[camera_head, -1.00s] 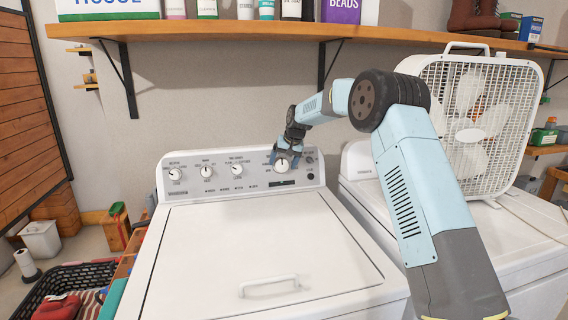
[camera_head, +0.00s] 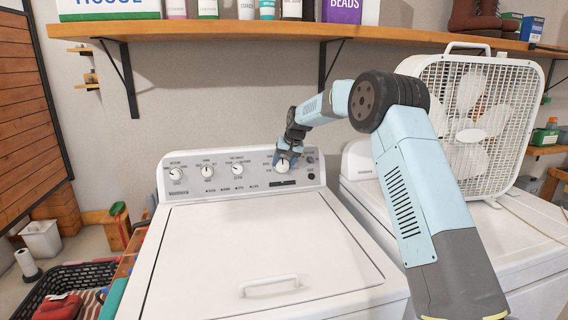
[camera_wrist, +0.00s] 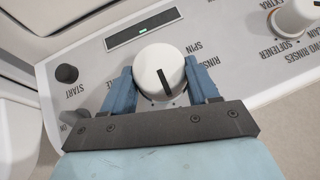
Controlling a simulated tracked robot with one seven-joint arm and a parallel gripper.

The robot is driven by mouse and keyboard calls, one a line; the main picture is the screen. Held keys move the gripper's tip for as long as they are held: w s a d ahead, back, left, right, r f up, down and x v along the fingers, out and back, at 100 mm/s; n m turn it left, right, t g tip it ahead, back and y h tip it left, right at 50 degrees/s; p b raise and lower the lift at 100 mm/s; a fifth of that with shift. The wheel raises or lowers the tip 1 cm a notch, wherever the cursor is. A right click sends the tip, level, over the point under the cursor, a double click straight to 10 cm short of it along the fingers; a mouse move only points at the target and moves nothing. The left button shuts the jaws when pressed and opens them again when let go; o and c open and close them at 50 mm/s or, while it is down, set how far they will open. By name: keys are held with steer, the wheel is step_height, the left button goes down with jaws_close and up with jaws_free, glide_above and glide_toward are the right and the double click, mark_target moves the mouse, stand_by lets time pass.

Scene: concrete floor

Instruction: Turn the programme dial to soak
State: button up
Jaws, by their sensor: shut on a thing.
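The programme dial (camera_wrist: 158,71) is a white round knob with a dark pointer line, at the right of the washer's control panel in the head view (camera_head: 282,167). My gripper (camera_wrist: 157,73) is shut on it, one blue finger on each side; it also shows in the head view (camera_head: 286,157). In the wrist view the pointer line runs from the knob's middle toward my gripper's palm. The labels RINSE and SPIN are readable beside the dial. The labels under my gripper are hidden, and I cannot read a soak label.
A lit green display (camera_wrist: 142,34) and a dark START button (camera_wrist: 67,73) lie near the dial. Several other white knobs (camera_head: 237,170) line the panel. A wooden shelf (camera_head: 230,31) runs above. A white fan (camera_head: 468,120) stands on the right-hand machine.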

steer(key=shift+h, duration=0.3)
steer(key=n+h, duration=0.2)
steer(key=shift+s+a+t+h, duration=0.1)
steer(key=shift+a+t+h, duration=0.25)
steer(key=shift+t+h, duration=0.05)
steer(key=shift+s+a+f+n+t+h, duration=0.1)
steer(key=shift+n+t+h, duration=0.3)
steer(key=shift+n+h, duration=0.55)
steer(key=shift+h, duration=0.35)
steer(key=o, duration=1.1)
steer(key=shift+c, duration=0.2)
steer(key=shift+a, duration=0.1)
